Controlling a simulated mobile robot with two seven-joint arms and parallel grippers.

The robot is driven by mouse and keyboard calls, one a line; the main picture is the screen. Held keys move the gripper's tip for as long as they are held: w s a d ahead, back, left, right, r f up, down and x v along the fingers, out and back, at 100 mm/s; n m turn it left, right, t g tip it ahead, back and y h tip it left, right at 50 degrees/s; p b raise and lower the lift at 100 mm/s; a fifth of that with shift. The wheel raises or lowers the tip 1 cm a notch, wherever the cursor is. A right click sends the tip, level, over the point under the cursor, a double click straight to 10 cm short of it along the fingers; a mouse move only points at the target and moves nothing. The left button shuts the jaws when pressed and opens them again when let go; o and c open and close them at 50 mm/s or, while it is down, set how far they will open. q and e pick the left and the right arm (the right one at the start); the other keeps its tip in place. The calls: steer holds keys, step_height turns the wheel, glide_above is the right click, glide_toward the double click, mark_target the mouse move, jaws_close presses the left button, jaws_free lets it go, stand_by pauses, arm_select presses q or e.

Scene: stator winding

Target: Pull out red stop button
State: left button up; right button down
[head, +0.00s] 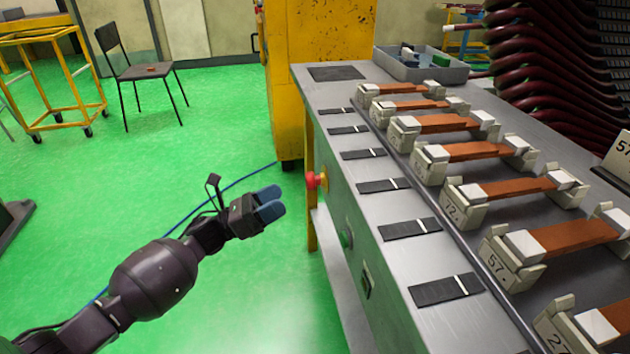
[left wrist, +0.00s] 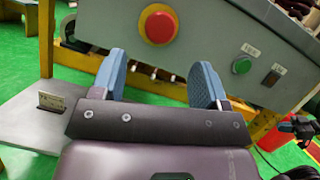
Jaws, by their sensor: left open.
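The red stop button (head: 316,180) sits on the side panel of the grey bench, near its far end. In the left wrist view the red button (left wrist: 160,27) has a yellow ring around it and lies ahead of my fingertips, between them and above. My left gripper (head: 271,205) has blue fingers and is left of the button in the head view, apart from it. In the left wrist view my left gripper (left wrist: 160,75) is open with nothing between its fingers. My right gripper is not in view.
A green button (head: 346,238) is on the same panel, nearer to me; it also shows in the left wrist view (left wrist: 241,65). The bench top (head: 345,105) carries several coil blocks. A yellow cabinet (head: 310,50) stands behind.

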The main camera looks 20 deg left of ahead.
mark_target(306, 183)
arm_select(q)
steer(key=x, duration=0.9)
steer(key=shift+w, duration=0.1)
steer(key=shift+c, duration=0.3)
steer(key=c, duration=1.2)
steer(key=shift+s+a+b, duration=0.25)
steer(key=shift+a+b, duration=0.05)
jaws_close()
steer(key=o, duration=1.3)
jaws_free()
steer(key=shift+a, duration=0.1)
steer(key=shift+c, duration=0.2)
steer(key=shift+s, duration=0.1)
steer(key=v, duration=1)
steer(key=shift+s+a+f+p, duration=0.15)
steer(key=shift+s+a+p, duration=0.1)
steer(key=shift+p, duration=0.1)
